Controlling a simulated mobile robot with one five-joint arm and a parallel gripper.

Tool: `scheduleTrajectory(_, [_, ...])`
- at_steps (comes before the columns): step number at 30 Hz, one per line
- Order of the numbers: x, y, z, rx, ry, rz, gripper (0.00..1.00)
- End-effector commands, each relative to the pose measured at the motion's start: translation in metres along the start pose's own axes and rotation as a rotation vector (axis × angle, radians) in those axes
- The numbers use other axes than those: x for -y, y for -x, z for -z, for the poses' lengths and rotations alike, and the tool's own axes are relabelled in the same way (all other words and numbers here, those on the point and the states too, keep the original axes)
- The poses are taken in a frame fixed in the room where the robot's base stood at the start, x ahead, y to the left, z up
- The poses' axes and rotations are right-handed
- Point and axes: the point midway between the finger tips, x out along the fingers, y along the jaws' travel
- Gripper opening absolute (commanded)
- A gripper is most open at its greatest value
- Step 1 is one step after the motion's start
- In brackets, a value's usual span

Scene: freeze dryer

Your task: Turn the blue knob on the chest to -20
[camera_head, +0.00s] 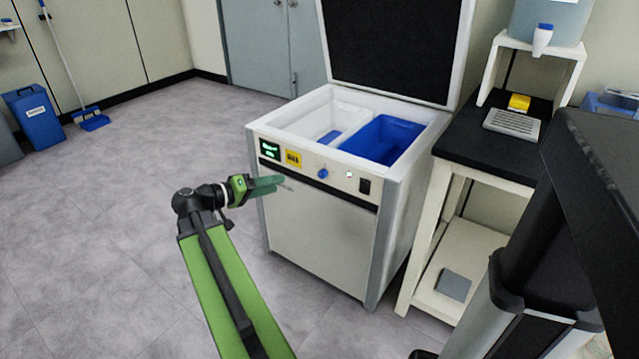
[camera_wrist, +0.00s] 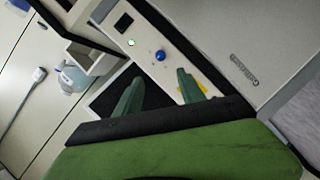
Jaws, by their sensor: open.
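The blue knob (camera_head: 323,173) is on the front panel of the white chest (camera_head: 318,245), between a yellow label and a black switch. It also shows in the wrist view (camera_wrist: 160,56), beyond my fingertips and roughly between them. My gripper (camera_head: 284,183) is in front of the chest's panel, left of the knob and a little lower in the head view. In the wrist view its two green fingers (camera_wrist: 158,84) are spread apart with nothing between them. The display (camera_head: 270,149) at the panel's left is lit green; its digits are too small to read.
The chest's lid (camera_head: 392,50) stands open; a blue bin (camera_head: 383,140) and a white bin sit inside. A black-topped side table (camera_head: 490,133) stands close on the right, holding a grey tray-like item and a yellow block.

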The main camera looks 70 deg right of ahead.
Motion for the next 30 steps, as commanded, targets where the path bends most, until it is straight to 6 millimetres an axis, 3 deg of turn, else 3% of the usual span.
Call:
scheduleTrajectory(5, [0.002, -0.031, -0.002, 0.004, 0.0, -0.001, 0.47])
scheduleTrajectory(18, [0.002, -0.14, -0.001, 0.004, 0.001, 0.0, 0.47])
scheduleTrajectory(24, [0.001, -0.166, -0.001, 0.003, 0.001, 0.001, 0.47])
scheduleTrajectory(30, [0.0, -0.172, -0.001, 0.002, 0.001, 0.002, 0.47])
